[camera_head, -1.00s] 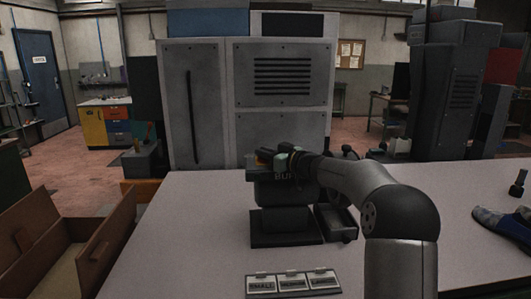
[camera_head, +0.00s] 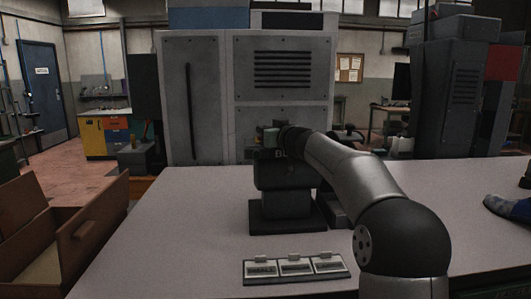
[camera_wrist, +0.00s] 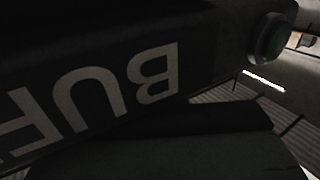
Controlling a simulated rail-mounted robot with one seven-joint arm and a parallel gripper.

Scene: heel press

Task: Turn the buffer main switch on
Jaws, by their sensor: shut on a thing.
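The buffer (camera_head: 286,203) is a dark machine on a square base on the table, with pale lettering on its upper body. In the wrist view its large "BUF" lettering (camera_wrist: 150,75) is upside down and close. A round green button (camera_wrist: 268,40) sticks out at the upper right there. My gripper (camera_head: 269,137) is at the top left of the buffer, small and dark in the head view. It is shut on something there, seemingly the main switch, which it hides. A dark shape fills the bottom of the wrist view; I cannot tell what it is.
A holder with several labelled cards (camera_head: 296,268) lies in front of the buffer. An open brown box (camera_head: 85,235) stands left of the table. A blue shoe-like item (camera_head: 508,208) is at the right edge. A grey cabinet (camera_head: 205,100) stands behind. The table's left front is clear.

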